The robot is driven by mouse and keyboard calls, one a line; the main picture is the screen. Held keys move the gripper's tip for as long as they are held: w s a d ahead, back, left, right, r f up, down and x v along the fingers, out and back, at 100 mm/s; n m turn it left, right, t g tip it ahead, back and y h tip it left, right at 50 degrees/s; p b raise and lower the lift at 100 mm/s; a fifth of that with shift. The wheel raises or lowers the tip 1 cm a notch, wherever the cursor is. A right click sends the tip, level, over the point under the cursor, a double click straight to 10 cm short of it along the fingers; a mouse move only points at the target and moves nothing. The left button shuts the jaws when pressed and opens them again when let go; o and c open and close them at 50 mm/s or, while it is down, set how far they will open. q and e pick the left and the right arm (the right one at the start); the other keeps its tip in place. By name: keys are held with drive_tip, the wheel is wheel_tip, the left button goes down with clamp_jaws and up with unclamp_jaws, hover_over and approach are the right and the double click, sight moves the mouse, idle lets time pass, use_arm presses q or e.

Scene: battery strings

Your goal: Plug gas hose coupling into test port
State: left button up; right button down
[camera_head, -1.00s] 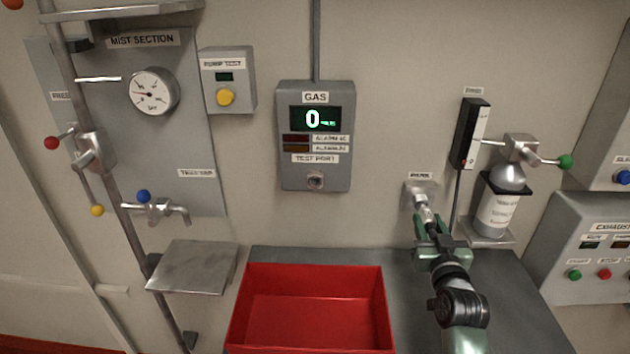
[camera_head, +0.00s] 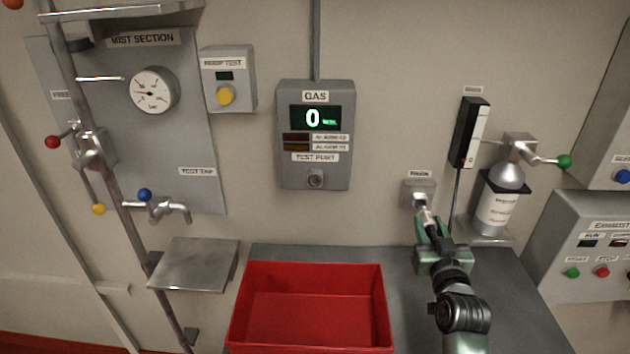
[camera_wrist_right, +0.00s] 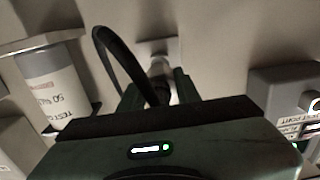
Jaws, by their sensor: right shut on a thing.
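The gas hose coupling (camera_head: 424,214) is a silvery fitting at the small grey wall holder labelled PARK (camera_head: 419,188). It also shows in the right wrist view (camera_wrist_right: 160,70), with a black hose (camera_wrist_right: 122,62) looping beside it. My right gripper (camera_head: 430,228) is shut on the coupling, just below the holder. Whether the coupling still sits in the holder I cannot tell. The test port (camera_head: 315,180) is a round socket low on the grey GAS box (camera_head: 342,172), left of my right gripper. The box's display reads 0. My left gripper is not in view.
A red bin (camera_head: 376,300) stands on the grey bench below the GAS box. The test gas bottle (camera_head: 497,212) and black flow meter (camera_head: 476,135) are right of the holder. A tap (camera_head: 158,207) and metal shelf (camera_head: 192,265) are at left. The wall between holder and GAS box is clear.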

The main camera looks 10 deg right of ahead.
drive_tip(key=shift+r, duration=0.1)
drive_tip(key=shift+p+v, duration=0.95)
drive_tip(key=shift+v, duration=1.55)
